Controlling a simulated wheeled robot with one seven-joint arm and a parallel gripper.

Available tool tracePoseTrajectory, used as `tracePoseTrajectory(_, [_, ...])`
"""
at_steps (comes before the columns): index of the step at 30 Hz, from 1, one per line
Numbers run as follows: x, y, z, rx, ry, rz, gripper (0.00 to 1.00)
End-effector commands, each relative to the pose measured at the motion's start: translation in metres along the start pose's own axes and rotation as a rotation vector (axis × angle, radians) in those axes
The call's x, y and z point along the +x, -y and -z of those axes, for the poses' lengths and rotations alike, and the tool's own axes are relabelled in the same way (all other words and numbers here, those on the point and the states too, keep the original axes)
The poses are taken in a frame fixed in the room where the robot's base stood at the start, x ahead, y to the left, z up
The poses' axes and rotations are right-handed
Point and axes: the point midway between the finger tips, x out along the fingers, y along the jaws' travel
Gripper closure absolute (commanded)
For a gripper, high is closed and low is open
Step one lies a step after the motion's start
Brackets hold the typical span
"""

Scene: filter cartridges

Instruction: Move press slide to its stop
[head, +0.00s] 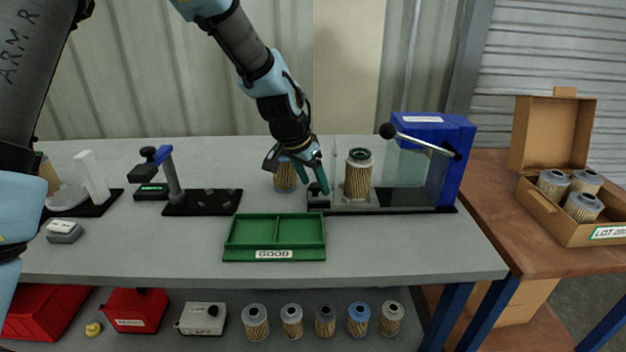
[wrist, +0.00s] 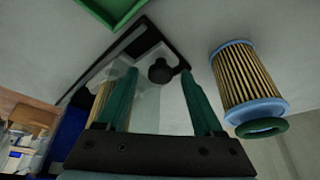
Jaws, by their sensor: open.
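The press (head: 436,150) is a blue housing with a lever at the right of the bench. Its slide (head: 345,203) is a pale plate on a black base rail, out to the left of the housing. A pleated filter cartridge (head: 358,180) with a dark green top ring stands upright on the slide. A black knob (head: 318,188) sits at the slide's left end; it also shows in the wrist view (wrist: 160,72). My gripper (head: 318,184) is open with its teal fingers at the knob. In the wrist view the knob appears between the fingers (wrist: 163,85); contact cannot be told.
A blue-capped filter (head: 285,177) stands close behind my gripper. A green GOOD tray (head: 275,256) lies in front. The press lever's black ball (head: 388,131) sticks out above the rail. A black fixture (head: 203,207) stands left. Bench between fixture and press is partly clear.

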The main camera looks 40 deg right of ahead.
Motion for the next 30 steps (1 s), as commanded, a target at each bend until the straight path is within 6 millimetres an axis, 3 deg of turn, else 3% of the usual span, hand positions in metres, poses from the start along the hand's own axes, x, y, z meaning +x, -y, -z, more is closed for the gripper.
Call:
tracePoseTrajectory(2, [-0.0001, 0.0001, 0.0, 0.0, 0.0, 0.0, 0.31])
tracePoseTrajectory(21, [-0.0005, -0.0001, -0.0002, 0.0, 0.001, 0.0, 1.0])
tracePoseTrajectory(30, [-0.0005, -0.0002, -0.0002, 0.0, 0.001, -0.001, 1.0])
